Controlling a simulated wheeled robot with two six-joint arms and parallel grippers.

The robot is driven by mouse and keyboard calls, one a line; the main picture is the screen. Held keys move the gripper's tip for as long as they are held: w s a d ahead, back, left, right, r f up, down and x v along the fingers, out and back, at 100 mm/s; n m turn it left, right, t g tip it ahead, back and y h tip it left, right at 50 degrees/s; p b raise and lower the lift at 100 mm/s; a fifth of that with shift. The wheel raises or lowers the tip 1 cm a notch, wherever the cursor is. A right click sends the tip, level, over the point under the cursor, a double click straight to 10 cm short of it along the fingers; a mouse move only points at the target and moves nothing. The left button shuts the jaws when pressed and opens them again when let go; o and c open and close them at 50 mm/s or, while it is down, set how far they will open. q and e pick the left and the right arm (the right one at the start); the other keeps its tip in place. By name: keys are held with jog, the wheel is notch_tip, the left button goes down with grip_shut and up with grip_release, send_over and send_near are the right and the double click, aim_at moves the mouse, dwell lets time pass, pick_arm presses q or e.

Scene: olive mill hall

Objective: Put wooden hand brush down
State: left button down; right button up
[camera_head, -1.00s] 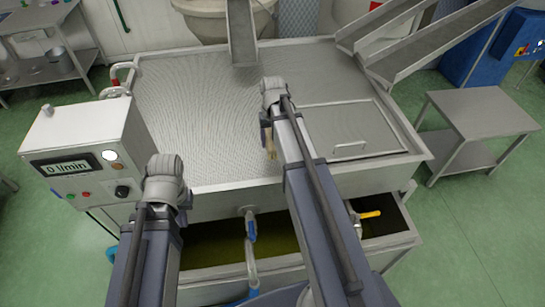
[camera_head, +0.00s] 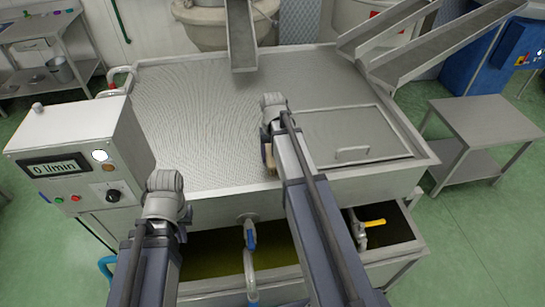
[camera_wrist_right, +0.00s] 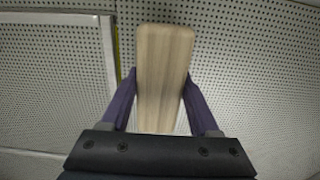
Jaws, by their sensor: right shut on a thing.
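In the head view a small part of the brush (camera_head: 269,156) shows left of my right arm, over the front part of the metal machine top (camera_head: 190,110). I cannot tell whether the brush touches a surface. My left gripper (camera_head: 168,190) is low at the left, in front of the machine; its fingers are hidden by its wrist.
A control box (camera_head: 80,155) reading 0 l/min stands at the left. A lid with a handle (camera_head: 352,150) lies at the machine's right. An open tank with a yellow-handled valve (camera_head: 372,223) is below. A side table (camera_head: 485,118) at the right has a bare top.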

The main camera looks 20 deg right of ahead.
jog(key=shift+f, duration=0.15)
jog(key=o, duration=1.4)
jog(key=shift+o, duration=0.2)
notch_tip(320, 180, up, 12)
jog(key=p, duration=1.2)
jog(key=s+a+n, duration=0.3)
jog(key=s+a, duration=0.5)
jog(key=a, duration=0.3)
jog(key=s+a+n+h, duration=0.1)
jog(key=s+a+n, duration=0.2)
jog(key=s+a, duration=0.6)
jog(key=a, duration=0.3)
jog(key=shift+r+n+g, duration=0.2)
jog(key=shift+n+g, duration=0.1)
jog(key=shift+s, duration=0.2)
